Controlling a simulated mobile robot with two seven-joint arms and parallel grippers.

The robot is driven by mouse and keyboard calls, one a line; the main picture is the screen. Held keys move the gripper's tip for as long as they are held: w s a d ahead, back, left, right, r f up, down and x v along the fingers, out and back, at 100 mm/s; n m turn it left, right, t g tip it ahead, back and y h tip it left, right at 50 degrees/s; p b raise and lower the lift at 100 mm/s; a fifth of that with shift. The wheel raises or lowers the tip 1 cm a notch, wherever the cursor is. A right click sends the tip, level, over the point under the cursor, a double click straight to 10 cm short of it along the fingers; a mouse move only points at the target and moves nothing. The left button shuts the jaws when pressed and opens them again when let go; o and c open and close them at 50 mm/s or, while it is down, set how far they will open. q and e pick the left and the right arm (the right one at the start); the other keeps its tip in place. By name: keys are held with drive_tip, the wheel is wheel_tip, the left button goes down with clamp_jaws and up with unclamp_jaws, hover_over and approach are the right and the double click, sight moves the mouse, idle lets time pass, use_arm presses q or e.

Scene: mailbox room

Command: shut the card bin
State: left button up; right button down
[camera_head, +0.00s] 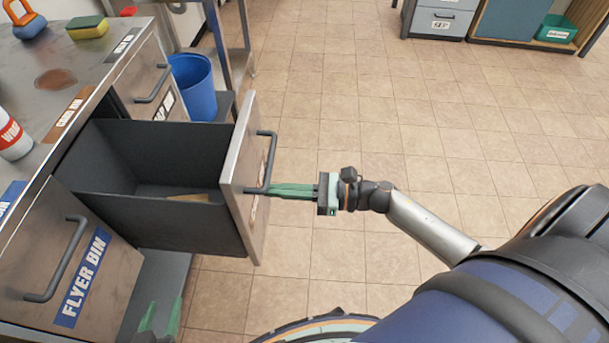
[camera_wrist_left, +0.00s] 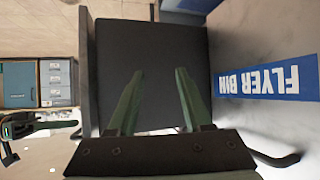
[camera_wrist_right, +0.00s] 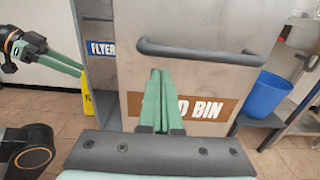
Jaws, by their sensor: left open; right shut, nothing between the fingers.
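The card bin (camera_head: 150,150) is a dark grey drawer pulled out from the metal counter, its inside exposed. A flat tan item (camera_head: 188,197) lies in it. Its metal front (camera_head: 237,205) bears a dark bar handle (camera_head: 267,160) and a brown label (camera_wrist_right: 205,107). My right gripper (camera_head: 272,189) is shut and empty, its fingertips at the front by the handle. In the right wrist view they overlap the label below the handle (camera_wrist_right: 200,52); contact is unclear. My left gripper (camera_head: 160,316) is open near the lower left; in its wrist view the fingers (camera_wrist_left: 155,78) point at a dark bin wall.
The shut flyer bin (camera_head: 85,260) with its handle is nearest me. A blue bucket (camera_head: 194,85) stands beyond the card bin. A sponge (camera_head: 87,27) and a red-and-white container (camera_head: 12,135) are on the counter. Tiled floor to the right is clear.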

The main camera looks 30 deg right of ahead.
drive_tip(key=x, duration=0.2)
drive_tip(key=shift+w+a, duration=0.2)
drive_tip(key=shift+a, duration=0.05)
use_arm(q)
drive_tip(key=shift+s+f, duration=0.3)
drive_tip(key=shift+f, duration=0.15)
use_arm(e)
drive_tip(key=shift+a, duration=0.1)
use_arm(q)
drive_tip(key=shift+g, duration=0.3)
drive_tip(key=shift+f, duration=0.1)
use_arm(e)
drive_tip(key=shift+w+a, duration=0.1)
